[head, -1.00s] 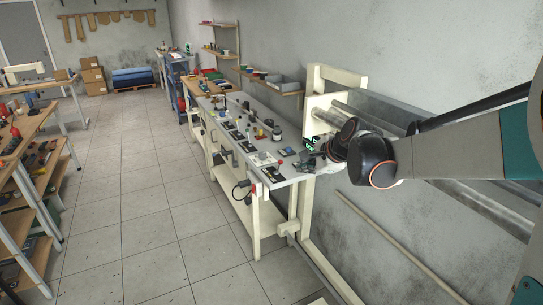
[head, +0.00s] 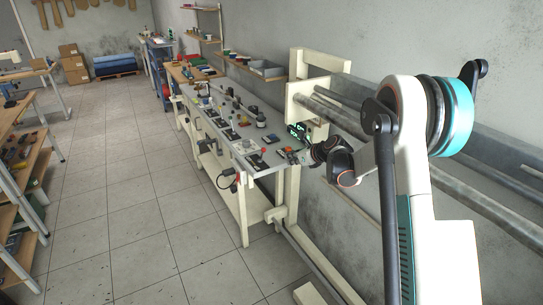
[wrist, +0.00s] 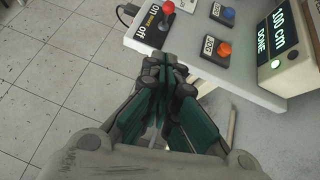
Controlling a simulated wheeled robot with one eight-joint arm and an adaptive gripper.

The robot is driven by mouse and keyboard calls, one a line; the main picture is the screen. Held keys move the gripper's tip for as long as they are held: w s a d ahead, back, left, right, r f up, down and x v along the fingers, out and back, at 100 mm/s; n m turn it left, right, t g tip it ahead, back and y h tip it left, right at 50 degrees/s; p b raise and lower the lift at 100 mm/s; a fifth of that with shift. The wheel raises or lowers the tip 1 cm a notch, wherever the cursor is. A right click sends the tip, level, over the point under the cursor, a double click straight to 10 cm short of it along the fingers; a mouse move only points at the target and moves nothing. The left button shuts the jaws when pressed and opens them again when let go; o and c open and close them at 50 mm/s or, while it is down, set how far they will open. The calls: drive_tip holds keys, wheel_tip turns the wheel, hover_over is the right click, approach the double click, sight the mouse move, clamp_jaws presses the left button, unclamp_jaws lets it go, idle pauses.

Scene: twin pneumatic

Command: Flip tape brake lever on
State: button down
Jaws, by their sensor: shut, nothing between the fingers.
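A lever with a red ball knob (wrist: 167,7) stands on a dark plate marked ON and OFF (wrist: 146,29) at the top of the wrist view, near the bench's corner. I cannot tell firmly which side the lever leans to. My gripper (wrist: 167,62) is shut and empty, its dark fingertips just below the plate in the picture and apart from the red knob. In the head view my gripper (head: 296,157) is by the near right end of the grey bench (head: 232,160); its fingers are small there and partly lost against the bench.
Right of the lever are a blue button (wrist: 228,12) and an orange button (wrist: 223,48). A display box (wrist: 277,42) reads 100 cm DONE. Tiled floor left of the bench is clear.

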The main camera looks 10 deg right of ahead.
drive_tip(key=shift+w+f, duration=0.1)
drive_tip(key=shift+f, duration=0.05)
drive_tip(key=w+a+r+b+x, duration=0.1)
drive_tip(key=r+b+x, duration=0.1)
drive_tip(key=x, duration=1)
drive_tip(key=shift+w+b, duration=0.4)
drive_tip(key=shift+b, duration=0.3)
drive_tip(key=shift+a+r, duration=0.1)
drive_tip(key=shift+a, duration=0.05)
drive_tip(key=shift+w+r+g+p, duration=0.2)
drive_tip(key=shift+w+g+p, duration=0.05)
drive_tip(key=shift+g+p, duration=0.1)
